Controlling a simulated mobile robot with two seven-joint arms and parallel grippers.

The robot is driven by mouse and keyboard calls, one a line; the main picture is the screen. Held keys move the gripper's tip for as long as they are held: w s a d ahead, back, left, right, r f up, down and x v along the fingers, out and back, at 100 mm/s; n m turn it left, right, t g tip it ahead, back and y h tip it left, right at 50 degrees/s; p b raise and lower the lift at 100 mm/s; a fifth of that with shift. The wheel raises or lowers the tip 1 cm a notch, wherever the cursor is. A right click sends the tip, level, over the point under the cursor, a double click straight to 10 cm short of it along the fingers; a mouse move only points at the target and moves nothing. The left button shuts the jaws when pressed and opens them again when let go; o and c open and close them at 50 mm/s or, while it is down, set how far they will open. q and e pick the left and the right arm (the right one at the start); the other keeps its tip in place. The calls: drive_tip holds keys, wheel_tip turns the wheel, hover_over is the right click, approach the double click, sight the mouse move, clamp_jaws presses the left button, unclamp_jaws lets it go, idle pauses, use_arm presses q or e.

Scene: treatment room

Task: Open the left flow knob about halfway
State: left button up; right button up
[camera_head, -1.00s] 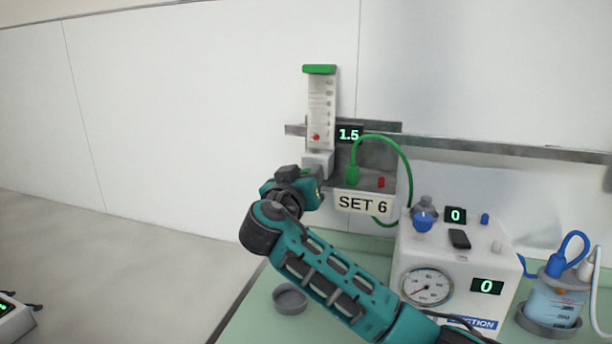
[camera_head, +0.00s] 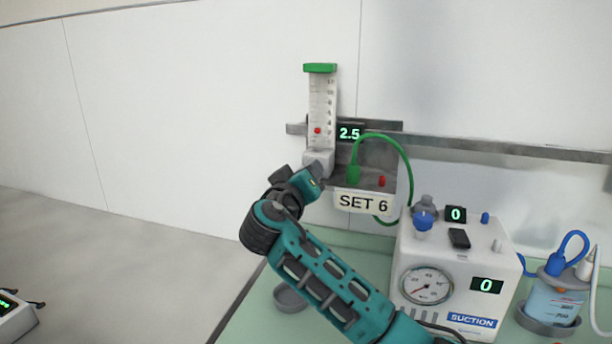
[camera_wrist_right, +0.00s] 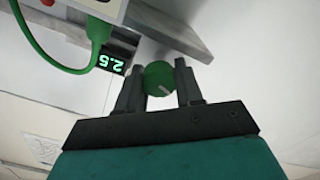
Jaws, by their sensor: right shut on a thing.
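The left flowmeter (camera_head: 322,105) is a clear upright tube with a green cap, a scale and a small red float low in it. Its display (camera_head: 349,133) reads 2.5. A sign below says SET 6. The green flow knob (camera_wrist_right: 159,78), with a pale mark line, shows in the right wrist view between the two dark fingers of my right gripper (camera_wrist_right: 160,88), which is shut on it. In the head view my right gripper (camera_head: 318,177) is at the flowmeter's base, and the knob is hidden there. My left gripper is not in view.
A grey wall rail (camera_head: 510,149) runs behind. A green tube (camera_head: 408,165) loops beside the display. A white suction unit (camera_head: 456,262) with a gauge stands on the green counter, with a blue-lidded jar (camera_head: 553,302) at right. A small grey dish (camera_head: 289,297) sits near my arm.

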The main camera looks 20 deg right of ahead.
drive_tip(key=shift+f, duration=0.1)
drive_tip(key=o, duration=1)
drive_tip(key=shift+s, duration=0.1)
drive_tip(key=shift+f, duration=0.15)
